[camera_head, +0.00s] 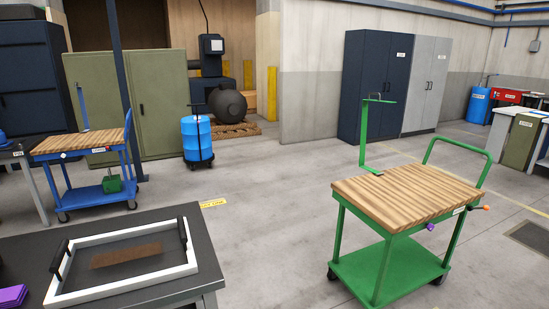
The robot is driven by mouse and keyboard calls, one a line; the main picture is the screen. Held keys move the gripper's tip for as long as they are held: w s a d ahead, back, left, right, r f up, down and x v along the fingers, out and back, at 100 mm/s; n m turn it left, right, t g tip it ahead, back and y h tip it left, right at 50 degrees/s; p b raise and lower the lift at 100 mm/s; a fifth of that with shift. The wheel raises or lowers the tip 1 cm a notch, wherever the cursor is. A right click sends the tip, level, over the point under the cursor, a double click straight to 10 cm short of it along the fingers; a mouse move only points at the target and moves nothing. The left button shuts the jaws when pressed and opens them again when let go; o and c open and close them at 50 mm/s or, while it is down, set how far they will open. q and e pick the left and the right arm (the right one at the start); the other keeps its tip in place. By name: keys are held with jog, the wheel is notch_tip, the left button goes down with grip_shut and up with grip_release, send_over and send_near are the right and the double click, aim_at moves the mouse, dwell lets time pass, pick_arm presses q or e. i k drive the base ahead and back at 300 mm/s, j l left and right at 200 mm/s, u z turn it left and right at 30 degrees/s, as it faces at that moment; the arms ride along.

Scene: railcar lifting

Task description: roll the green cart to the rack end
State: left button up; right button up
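The green cart (392,262) stands on the floor at the right. It has a wooden top (410,198), a green lower shelf and dark wheels. Its curved green push handle (460,147) rises at the far right end. A green upright post with a flat arm (365,135) stands at the far left corner of the top. A small purple knob and an orange-tipped lever show at its near right side. I cannot pick out a rack for certain. Neither of my grippers is in view.
A dark table (215,271) with a white-framed tray (120,288) fills the lower left. A blue cart (92,195) with a wooden top stands behind it. A blue barrel (197,139) and cabinets stand farther back. The floor between the dark table and green cart is clear.

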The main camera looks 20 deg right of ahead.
aim_at(397, 204)
jog(key=l, duration=1.2)
jog(key=l+u, duration=0.1)
jog(key=l, duration=1.15)
jog(key=k+l+u, duration=0.1)
jog(key=l, duration=1.1)
jog(key=k+l, duration=0.1)
jog(key=l, duration=1.15)
jog(key=k+l+u, duration=0.1)
jog(key=l, duration=1.1)
jog(key=k+l, duration=0.15)
jog(key=l, duration=1.05)
jog(key=k+l+u, duration=0.15)
jog(key=l, duration=1.05)
jog(key=k+l, duration=0.2)
jog(key=l, duration=1)
